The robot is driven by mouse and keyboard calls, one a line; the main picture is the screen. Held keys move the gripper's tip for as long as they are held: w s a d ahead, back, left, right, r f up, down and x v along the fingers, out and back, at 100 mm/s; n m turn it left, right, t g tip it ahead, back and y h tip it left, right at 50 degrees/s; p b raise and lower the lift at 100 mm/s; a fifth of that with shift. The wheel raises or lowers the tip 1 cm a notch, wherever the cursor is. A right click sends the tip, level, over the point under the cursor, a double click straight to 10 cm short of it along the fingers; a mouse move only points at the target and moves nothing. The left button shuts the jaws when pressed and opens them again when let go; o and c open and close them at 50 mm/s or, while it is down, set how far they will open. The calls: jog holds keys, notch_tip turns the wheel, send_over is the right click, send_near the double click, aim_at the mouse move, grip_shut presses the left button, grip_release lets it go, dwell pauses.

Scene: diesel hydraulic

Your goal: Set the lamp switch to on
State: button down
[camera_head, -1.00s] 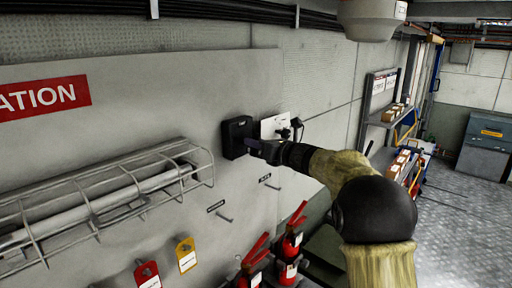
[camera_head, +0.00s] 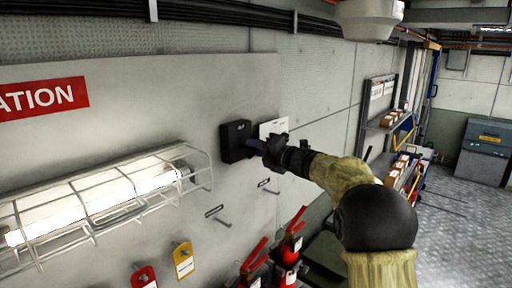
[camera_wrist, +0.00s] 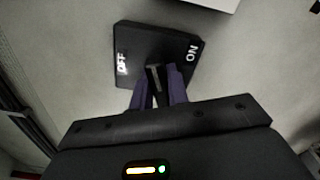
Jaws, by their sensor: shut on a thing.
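The lamp switch is a black box (camera_head: 236,141) on the grey wall panel, to the right of the caged lamp. In the wrist view the switch box (camera_wrist: 140,45) has white OFF lettering at its left and ON at its right. My gripper (camera_head: 257,147) is at the right front of the box.
A white label plate (camera_head: 274,127) is beside the switch, partly behind my gripper. Wall hooks (camera_head: 222,219), red and yellow tags (camera_head: 183,260) and red fire extinguishers (camera_head: 290,247) are below. Open floor (camera_head: 450,215) lies to the right.

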jog(key=m, duration=0.2)
jog(key=m+p, duration=0.1)
jog(key=m, duration=0.1)
jog(key=shift+f+m, duration=0.2)
jog(key=shift+m, duration=0.2)
jog(key=c, duration=1.4)
grip_release()
jog(key=shift+o, duration=0.2)
jog(key=shift+d, duration=0.1)
jog(key=b+v, duration=0.7)
jog(key=v, duration=1)
jog(key=shift+b, duration=0.3)
jog(key=shift+s+d+f, duration=0.1)
jog(key=shift+d, duration=0.05)
